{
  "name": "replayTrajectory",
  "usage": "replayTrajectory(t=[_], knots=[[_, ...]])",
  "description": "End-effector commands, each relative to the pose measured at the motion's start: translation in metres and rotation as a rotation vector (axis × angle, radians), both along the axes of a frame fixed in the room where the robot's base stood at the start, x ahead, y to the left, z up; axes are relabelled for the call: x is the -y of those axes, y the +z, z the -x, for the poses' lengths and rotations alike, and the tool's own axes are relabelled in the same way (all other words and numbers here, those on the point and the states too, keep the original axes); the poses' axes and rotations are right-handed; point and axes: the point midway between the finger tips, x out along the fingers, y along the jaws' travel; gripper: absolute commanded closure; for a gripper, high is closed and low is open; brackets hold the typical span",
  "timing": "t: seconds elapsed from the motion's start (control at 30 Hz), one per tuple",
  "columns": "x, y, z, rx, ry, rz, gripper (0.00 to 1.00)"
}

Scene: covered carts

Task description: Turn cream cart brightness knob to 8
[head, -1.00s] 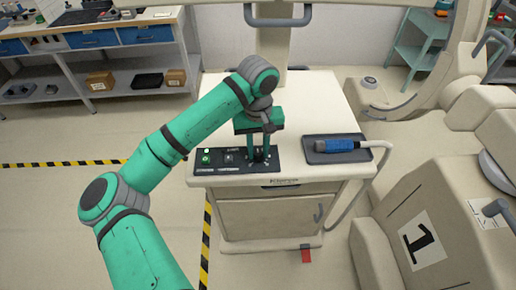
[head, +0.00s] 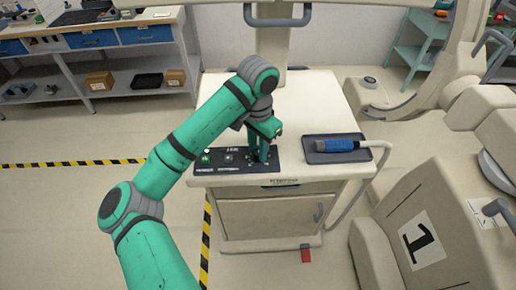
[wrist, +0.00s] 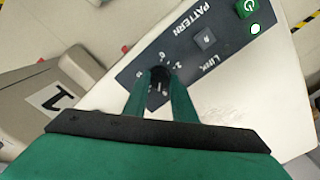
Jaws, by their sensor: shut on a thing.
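The cream cart (head: 315,100) stands in the middle of the head view, with a black control panel (head: 229,167) on its front left top. My gripper (head: 262,158) points down at the right end of this panel. In the wrist view my gripper (wrist: 161,88) is shut on a dark knob (wrist: 160,76) between its fingertips. Scale marks show around the knob, but its setting is too small and partly hidden to read. A green power button (wrist: 246,8) and a small grey button (wrist: 205,39) sit farther along the panel.
A blue-handled probe (head: 338,145) lies on a dark tray (head: 316,158) at the cart's right, its cable hanging off the side. A cream chair-like unit marked 1 (head: 420,240) stands at the right. Shelves (head: 100,75) stand back left.

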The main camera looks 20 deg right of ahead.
Motion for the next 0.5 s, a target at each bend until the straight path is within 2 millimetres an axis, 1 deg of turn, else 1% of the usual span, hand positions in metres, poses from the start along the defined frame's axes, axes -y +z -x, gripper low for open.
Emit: replayTrajectory(t=[0.2, 0.5], knots=[[0.001, 0.001, -0.0005, 0.003, -0.199, 0.003, 0.98], [0.0013, 0.0011, -0.0002, 0.004, -0.418, 0.004, 0.98]])
